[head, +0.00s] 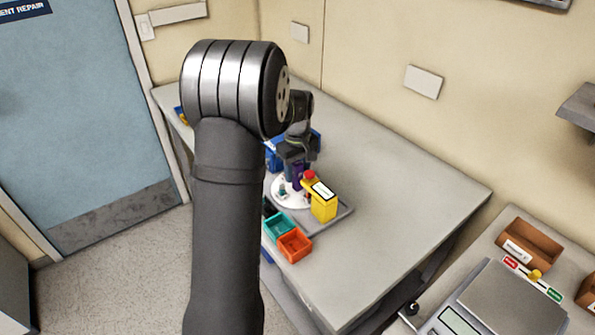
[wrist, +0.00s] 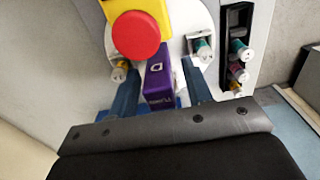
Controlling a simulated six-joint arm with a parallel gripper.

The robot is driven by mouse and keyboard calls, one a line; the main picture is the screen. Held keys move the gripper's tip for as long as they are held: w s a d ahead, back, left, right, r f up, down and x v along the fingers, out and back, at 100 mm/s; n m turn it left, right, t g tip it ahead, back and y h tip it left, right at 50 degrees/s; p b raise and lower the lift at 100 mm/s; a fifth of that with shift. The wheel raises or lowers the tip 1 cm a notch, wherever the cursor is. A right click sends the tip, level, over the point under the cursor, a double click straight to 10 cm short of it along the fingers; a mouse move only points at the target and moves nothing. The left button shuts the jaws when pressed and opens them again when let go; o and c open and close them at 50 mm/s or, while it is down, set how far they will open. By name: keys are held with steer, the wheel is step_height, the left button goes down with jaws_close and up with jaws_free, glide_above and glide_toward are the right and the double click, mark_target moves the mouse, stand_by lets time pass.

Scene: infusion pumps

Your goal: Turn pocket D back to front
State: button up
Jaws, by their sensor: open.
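Pocket D is a purple block (wrist: 158,83) with a white letter D on its top and small white lettering on the side toward my gripper, too small to read surely. It stands at the edge of a white round plate (wrist: 194,20). My gripper (wrist: 161,70) is open, with one blue finger on each side of the purple block. I cannot tell whether the fingers touch it. In the head view the purple block (head: 298,170) shows below my gripper (head: 297,158), partly hidden by it. Part of the white plate (head: 285,192) shows there too.
A yellow box (head: 323,206) with a red round button (wrist: 136,36) stands close beyond the purple block. Small vials (wrist: 202,48) sit on both sides. A black rack (wrist: 237,45) holds several vials. Teal (head: 279,227) and orange (head: 294,244) bins stand nearby. The table's right side is clear.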

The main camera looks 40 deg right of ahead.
steer(key=shift+f, duration=0.3)
jaws_close()
steer(key=shift+m, duration=0.4)
